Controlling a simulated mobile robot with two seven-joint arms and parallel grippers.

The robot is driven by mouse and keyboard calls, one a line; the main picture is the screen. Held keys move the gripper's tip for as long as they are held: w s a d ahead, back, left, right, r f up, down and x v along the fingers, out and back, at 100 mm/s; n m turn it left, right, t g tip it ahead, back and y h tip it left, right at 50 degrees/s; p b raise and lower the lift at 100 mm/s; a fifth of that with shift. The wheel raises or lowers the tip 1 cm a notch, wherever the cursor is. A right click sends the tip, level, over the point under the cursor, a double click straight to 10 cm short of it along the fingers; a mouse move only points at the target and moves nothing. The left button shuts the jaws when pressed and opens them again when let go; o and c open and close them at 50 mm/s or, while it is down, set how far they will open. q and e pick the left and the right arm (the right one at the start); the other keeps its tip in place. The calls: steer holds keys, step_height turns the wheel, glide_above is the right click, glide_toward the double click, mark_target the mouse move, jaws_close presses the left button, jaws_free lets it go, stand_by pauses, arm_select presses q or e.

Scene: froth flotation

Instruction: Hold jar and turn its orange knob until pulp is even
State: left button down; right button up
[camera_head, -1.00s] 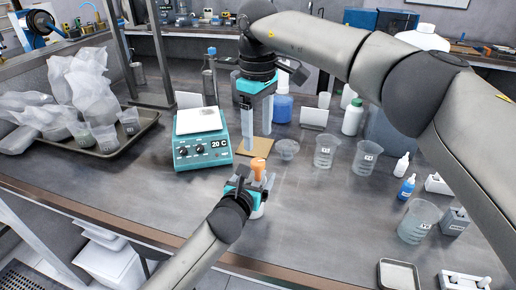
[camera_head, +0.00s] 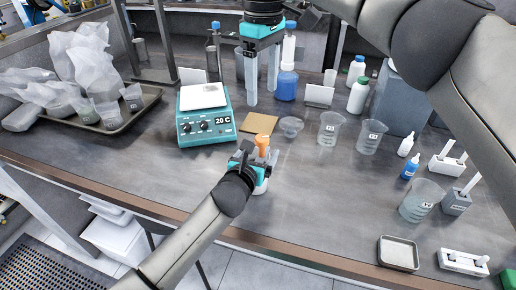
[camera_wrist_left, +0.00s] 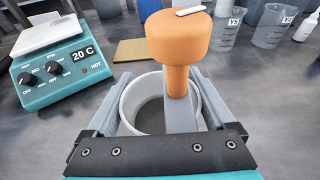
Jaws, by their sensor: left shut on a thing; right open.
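The jar (camera_head: 262,186) stands near the front of the bench with its orange knob (camera_head: 262,142) on top. My left gripper (camera_head: 256,163) is shut around the jar. In the left wrist view the jar's pale rim (camera_wrist_left: 131,101) sits between the two fingers, and the orange knob (camera_wrist_left: 179,38) rises above it on an orange stem with a small white mark on top. My right gripper (camera_head: 262,93) is open and empty, fingers pointing down, behind and above the knob, apart from it. The pulp inside the jar cannot be made out clearly.
A teal hotplate (camera_head: 205,118) reading 20 C stands left of the jar. A tan square (camera_head: 259,123), a small glass dish (camera_head: 291,126) and beakers (camera_head: 330,128) are behind and right. A tray of bags (camera_head: 145,99) is far left. Bench is clear right of the jar.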

arm_select(q)
steer(key=shift+f, duration=0.1)
jaws_free()
steer(key=v, duration=1.2)
stand_by(0.3)
